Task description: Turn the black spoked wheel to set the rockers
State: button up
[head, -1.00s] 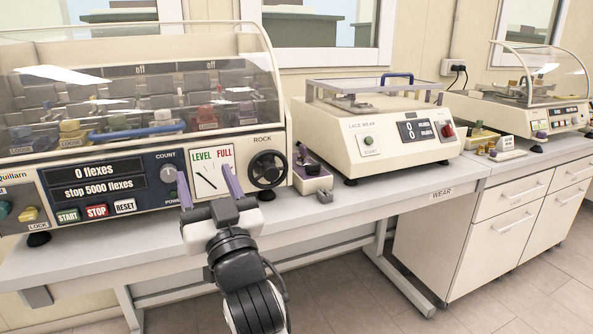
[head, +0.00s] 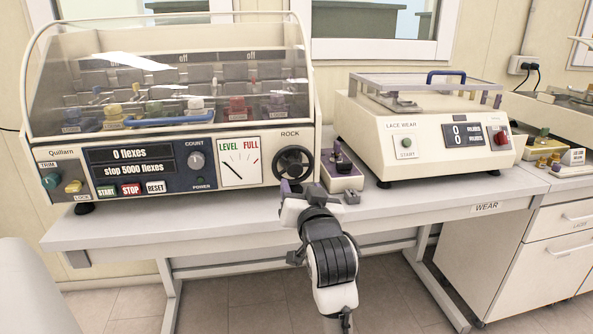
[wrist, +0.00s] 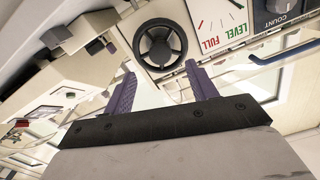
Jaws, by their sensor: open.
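The black spoked wheel (head: 293,164) sits under the word ROCK at the right end of the flexing machine's front panel. In the wrist view the wheel (wrist: 160,45) shows whole, just beyond my fingertips and roughly midway between them. My gripper (head: 304,188) is in front of and just below the wheel in the head view. In the wrist view its two purple fingers (wrist: 160,77) are spread wide with nothing between them. They appear apart from the wheel. The rockers (head: 190,82) are rows of grey parts under the clear hood, with coloured pieces in front. Their tilt is hard to tell.
The LEVEL/FULL gauge (head: 240,162) is left of the wheel, with a thin needle. A blue hood handle (head: 170,119) crosses above the panel. A small cream box (head: 342,176) with dark knobs stands close right of the wheel. The lace wear machine (head: 365,125) stands farther right.

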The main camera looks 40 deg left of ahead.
aim_at(295, 171)
jog(key=p+x, duration=0.1)
jog(key=x, duration=0.7)
jog(key=shift+w+a, duration=0.1)
jog(key=shift+a, duration=0.05)
jog(key=c, duration=1)
